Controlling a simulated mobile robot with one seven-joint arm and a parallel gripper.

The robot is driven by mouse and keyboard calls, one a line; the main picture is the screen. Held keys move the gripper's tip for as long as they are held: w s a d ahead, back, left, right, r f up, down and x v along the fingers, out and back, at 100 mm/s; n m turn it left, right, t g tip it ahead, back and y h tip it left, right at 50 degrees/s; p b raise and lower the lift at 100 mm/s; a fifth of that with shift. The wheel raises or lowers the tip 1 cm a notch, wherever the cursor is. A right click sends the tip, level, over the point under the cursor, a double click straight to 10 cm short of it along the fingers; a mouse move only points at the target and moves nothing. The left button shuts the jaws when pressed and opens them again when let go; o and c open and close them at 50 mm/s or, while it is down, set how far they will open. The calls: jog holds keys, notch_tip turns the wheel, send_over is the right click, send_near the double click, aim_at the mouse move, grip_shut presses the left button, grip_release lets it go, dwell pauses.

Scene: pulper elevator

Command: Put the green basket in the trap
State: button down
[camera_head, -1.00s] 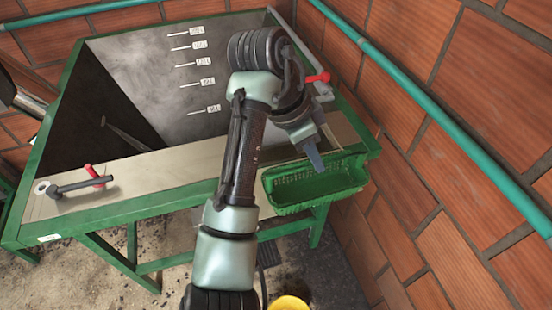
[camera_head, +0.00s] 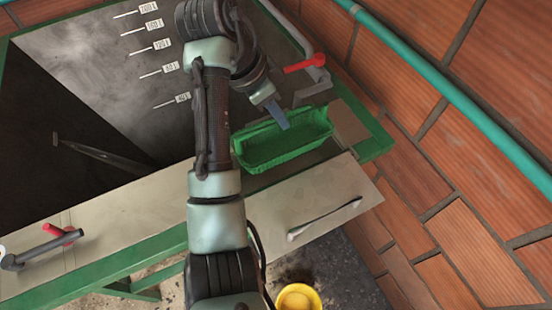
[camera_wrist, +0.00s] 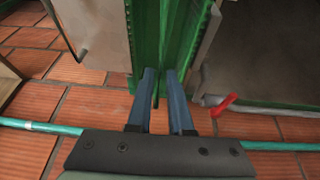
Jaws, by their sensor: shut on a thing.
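The green basket (camera_head: 285,145) is a long, narrow perforated tray at the tank's front right corner, behind a pale flap with a bar handle (camera_head: 315,210). My gripper (camera_head: 283,124) reaches down to the basket, its blue-grey fingers shut on the basket's wall. The wrist view shows the fingers (camera_wrist: 161,85) pinching the green basket (camera_wrist: 152,35), with the pale flap (camera_wrist: 90,25) on the left. The trap looks to be the place by this flap. How deep the basket sits in it cannot be told.
The large tank (camera_head: 100,70) with a dark interior lies left of my arm. A red-handled valve with a grey pipe (camera_head: 305,66) is close behind the basket. A brick wall (camera_head: 450,180) with a teal pipe (camera_head: 480,115) bounds the right. A yellow bucket (camera_head: 298,297) is below.

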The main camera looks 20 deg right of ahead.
aim_at(255, 132)
notch_tip(255, 132, down, 14)
jog(key=shift+f+p, duration=0.2)
jog(key=shift+p, duration=0.3)
jog(key=shift+f, duration=0.1)
jog(key=c, duration=0.8)
grip_release()
jog(key=v, duration=1.2)
